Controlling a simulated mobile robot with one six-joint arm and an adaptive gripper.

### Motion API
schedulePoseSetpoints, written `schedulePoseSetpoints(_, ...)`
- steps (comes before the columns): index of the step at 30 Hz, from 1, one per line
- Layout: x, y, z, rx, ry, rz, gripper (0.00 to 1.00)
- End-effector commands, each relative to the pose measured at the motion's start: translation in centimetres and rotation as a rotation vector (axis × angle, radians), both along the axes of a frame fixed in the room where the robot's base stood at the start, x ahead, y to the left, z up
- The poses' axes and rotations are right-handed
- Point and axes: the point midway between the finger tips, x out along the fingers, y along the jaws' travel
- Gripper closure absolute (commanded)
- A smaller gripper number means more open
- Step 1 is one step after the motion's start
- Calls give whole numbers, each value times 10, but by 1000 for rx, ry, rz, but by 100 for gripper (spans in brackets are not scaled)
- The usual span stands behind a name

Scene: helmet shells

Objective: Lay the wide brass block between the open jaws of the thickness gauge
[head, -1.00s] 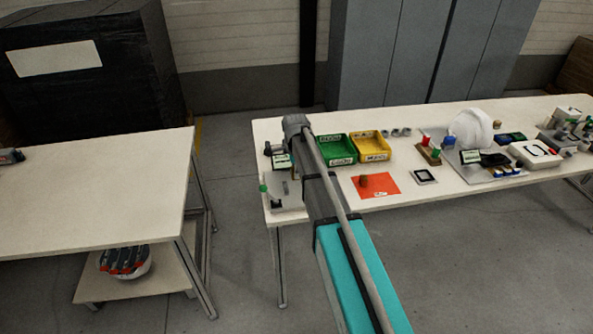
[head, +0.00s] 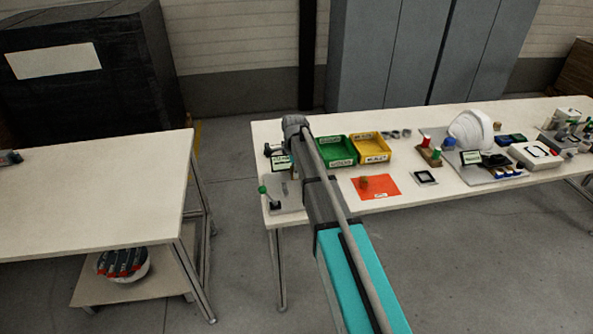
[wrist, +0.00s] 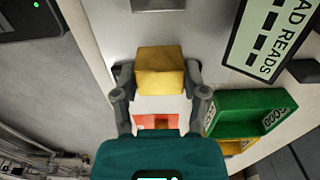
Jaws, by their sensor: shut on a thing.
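The brass block (wrist: 160,70) shows in the wrist view, gripped between the two fingers of my gripper (wrist: 160,78). The fingers press on its left and right sides. What looks like the thickness gauge, a pale grey base (head: 287,198) with a green-knobbed lever, stands at the left end of the table in the head view. My arm partly covers it, and its jaws cannot be made out. In the wrist view a pale surface lies beyond the block, with a dark-edged part (wrist: 158,4) cut off at the top. Whether the block touches anything below cannot be told.
A display sign (wrist: 272,35) stands close at the upper right of the wrist view. A green bin (head: 336,150) and a yellow bin (head: 371,146) stand right of my arm. An orange mat (head: 385,186) carries a small brownish piece (head: 364,182). A white helmet shell (head: 470,129) stands farther right.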

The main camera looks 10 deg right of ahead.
Motion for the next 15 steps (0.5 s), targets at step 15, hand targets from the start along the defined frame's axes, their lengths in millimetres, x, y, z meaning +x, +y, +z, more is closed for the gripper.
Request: schedulePoseSetpoints(15,0,1,-45,0,0,1,100)
